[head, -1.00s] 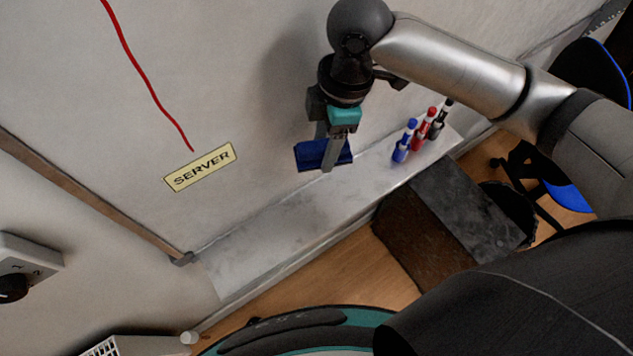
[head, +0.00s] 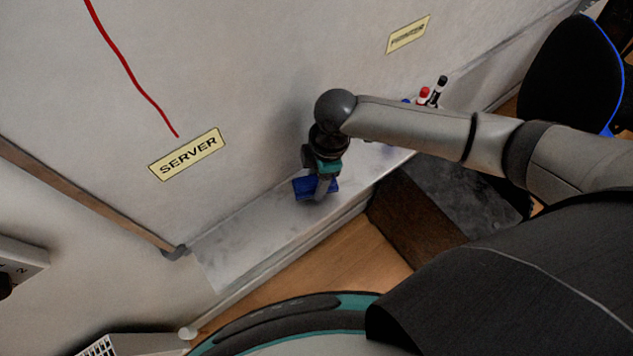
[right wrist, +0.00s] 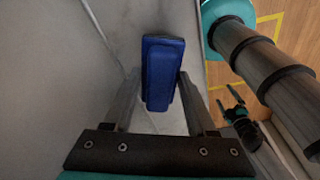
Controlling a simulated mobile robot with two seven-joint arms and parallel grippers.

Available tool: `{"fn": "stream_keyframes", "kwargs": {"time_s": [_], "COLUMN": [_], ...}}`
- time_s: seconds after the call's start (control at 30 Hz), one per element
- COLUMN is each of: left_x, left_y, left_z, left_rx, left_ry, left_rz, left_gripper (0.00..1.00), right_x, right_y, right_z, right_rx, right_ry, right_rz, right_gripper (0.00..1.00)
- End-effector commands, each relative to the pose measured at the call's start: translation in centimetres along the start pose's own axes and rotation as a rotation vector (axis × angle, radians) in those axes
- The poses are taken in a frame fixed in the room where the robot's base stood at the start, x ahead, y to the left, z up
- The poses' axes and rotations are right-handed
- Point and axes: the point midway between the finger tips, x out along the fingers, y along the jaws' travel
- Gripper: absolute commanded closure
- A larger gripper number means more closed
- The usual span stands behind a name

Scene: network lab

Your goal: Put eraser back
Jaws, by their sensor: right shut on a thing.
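The blue eraser (head: 303,187) is in my right gripper (head: 318,195) in the head view, at the whiteboard's ledge (head: 240,243). In the right wrist view the eraser (right wrist: 163,70) sits between the two fingers of my right gripper (right wrist: 152,95), which is shut on it. Whether the eraser touches the ledge I cannot tell. The whiteboard (head: 235,85) rises behind the ledge.
Markers with red (head: 424,94) and black (head: 439,90) caps stand on the ledge at right, partly hidden by my right arm. The ledge left of the eraser is clear. A SERVER label (head: 187,154) and a red line (head: 130,68) are on the board. A dark chair (head: 570,75) stands at right.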

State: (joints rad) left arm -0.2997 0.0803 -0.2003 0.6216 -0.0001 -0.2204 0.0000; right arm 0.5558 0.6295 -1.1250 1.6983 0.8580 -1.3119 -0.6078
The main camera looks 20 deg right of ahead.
Motion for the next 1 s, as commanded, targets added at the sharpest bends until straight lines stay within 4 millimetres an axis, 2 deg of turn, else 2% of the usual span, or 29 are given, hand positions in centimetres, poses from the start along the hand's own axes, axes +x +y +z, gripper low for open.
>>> {"fn": "stream_keyframes", "kwargs": {"time_s": [0.03, 0.17, 0.5, 0.53, 0.8, 1.0], "left_x": [0.2, 0.4, 0.4, 0.5, 0.4, 0.4], "left_y": [0.0, 0.0, 0.0, 0.0, 0.0, 0.0], "left_z": [-0.1, -0.1, -0.1, -0.1, 0.0, 0.0], "left_rx": [0.0, 0.0, -0.001, 0.0, -0.001, -0.001], "left_ry": [0.001, 0.002, 0.002, 0.002, 0.001, 0.0], "left_rz": [0.0, 0.0, 0.0, 0.0, 0.0, 0.0], "left_gripper": [0.0, 0.0, 0.0, 0.0, 0.0, 0.0], "right_x": [1.0, 2.2, 2.4, 2.5, 2.4, 2.4], "right_y": [0.0, 0.0, 0.0, 0.0, 0.0, 0.0], "right_z": [0.1, 0.3, 0.3, 0.3, 0.3, 0.3], "right_rx": [0.002, 0.001, 0.0, 0.0, 0.0, 0.0], "right_ry": [0.0, 0.0, 0.0, 0.0, 0.0, 0.0], "right_rz": [-0.002, 0.0, 0.001, 0.001, 0.001, 0.001], "right_gripper": [0.88, 0.88, 0.88, 0.42, 0.13, 0.13]}}
